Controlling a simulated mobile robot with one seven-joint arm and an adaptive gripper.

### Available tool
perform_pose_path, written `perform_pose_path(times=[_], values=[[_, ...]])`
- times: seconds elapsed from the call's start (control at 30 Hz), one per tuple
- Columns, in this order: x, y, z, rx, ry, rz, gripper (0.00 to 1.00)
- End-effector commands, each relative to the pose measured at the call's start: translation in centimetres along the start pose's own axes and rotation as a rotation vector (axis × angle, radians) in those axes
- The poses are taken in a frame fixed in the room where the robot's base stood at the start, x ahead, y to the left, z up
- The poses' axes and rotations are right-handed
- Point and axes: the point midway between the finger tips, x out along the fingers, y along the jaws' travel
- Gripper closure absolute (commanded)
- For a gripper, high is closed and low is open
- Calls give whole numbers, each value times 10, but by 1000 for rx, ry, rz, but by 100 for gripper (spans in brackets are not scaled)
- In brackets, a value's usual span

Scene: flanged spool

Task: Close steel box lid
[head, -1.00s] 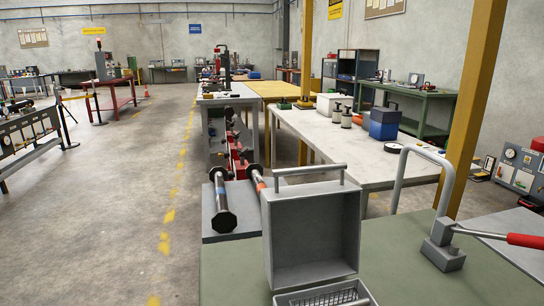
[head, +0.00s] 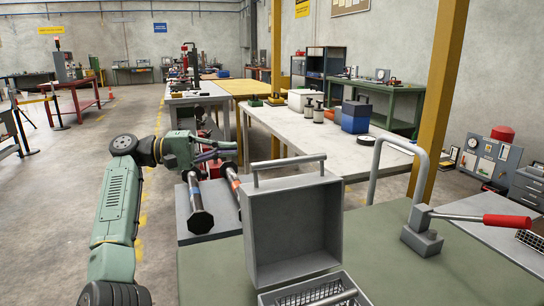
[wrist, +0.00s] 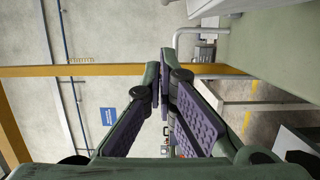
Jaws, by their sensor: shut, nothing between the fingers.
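The steel box's grey lid (head: 292,232) stands open and upright at the bottom middle of the head view, with a bar handle (head: 290,162) along its top edge. The box body (head: 352,298) is below it, cut off by the picture's bottom edge, with a wire mesh basket inside. My gripper (head: 232,149) is up and to the left of the lid, appearing apart from it, with its fingers pointing right. In the wrist view my gripper (wrist: 165,76) has its purple-padded fingers together at the tips, with nothing between them. The lid cannot be made out there.
A lever press with a red handle (head: 508,222) stands right of the box on the green bench (head: 400,270). Black-ended rollers (head: 200,220) lie left of the lid. A white-topped table (head: 310,140) is behind, holding a blue box (head: 355,118).

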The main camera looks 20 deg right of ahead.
Motion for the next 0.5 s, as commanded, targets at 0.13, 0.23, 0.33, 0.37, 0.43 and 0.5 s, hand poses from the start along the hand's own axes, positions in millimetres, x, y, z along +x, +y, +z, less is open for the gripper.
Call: perform_pose_path(times=[0.13,0.23,0.33,0.37,0.43,0.5], values=[[9,-4,0,14,-8,-15,100],[24,-3,1,14,-10,-14,100],[44,-2,1,14,-9,-12,100],[51,-2,1,14,-10,-12,100],[67,-2,1,12,-9,-12,100],[82,-1,1,12,-9,-11,100]])
